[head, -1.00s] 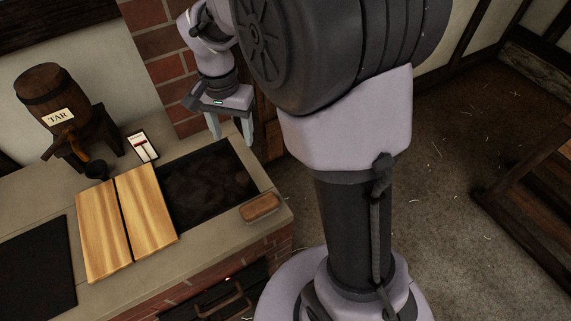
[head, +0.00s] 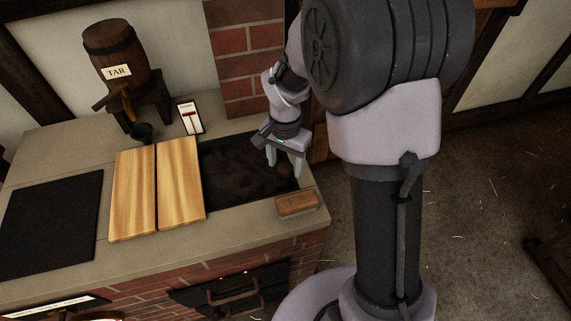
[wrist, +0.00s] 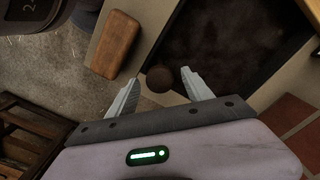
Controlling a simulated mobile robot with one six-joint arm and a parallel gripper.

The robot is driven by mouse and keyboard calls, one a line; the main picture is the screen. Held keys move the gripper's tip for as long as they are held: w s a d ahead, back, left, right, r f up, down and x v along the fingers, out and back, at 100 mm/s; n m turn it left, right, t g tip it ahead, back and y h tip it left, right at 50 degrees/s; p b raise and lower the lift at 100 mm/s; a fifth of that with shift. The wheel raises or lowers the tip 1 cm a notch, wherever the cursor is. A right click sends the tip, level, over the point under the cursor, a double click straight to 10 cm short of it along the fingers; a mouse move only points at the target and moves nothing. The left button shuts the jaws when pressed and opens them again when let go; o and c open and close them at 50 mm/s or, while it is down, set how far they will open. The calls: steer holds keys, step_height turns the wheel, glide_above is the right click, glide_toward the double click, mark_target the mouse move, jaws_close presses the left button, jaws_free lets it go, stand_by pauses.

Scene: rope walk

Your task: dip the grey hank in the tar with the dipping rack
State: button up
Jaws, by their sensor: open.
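My gripper (head: 285,166) is open above the right end of a dark, sunken rectangular pit (head: 232,178) in the counter. I cannot tell whether its dark, lumpy content is tar. In the wrist view, a dark brown round knob (wrist: 160,77) shows between the spread fingertips of my gripper (wrist: 160,84), with space on both sides. It may be part of the dipping rack, but I cannot tell. No grey hank is visible in either view. A wooden barrel (head: 116,53) labelled TAR stands on a stand at the back left, above a small dark cup (head: 142,132).
Two pale wooden boards (head: 180,180) lie left of the pit, and a black plate (head: 50,222) farther left. A brown block (head: 298,204) sits at the front right edge. A small card (head: 190,118) stands behind. Brick (head: 235,60) rises at the back.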

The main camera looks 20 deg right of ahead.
jaws_close()
step_height(320, 180, up, 9)
steer(key=p, duration=0.6)
steer(key=shift+p, duration=0.4)
jaws_free()
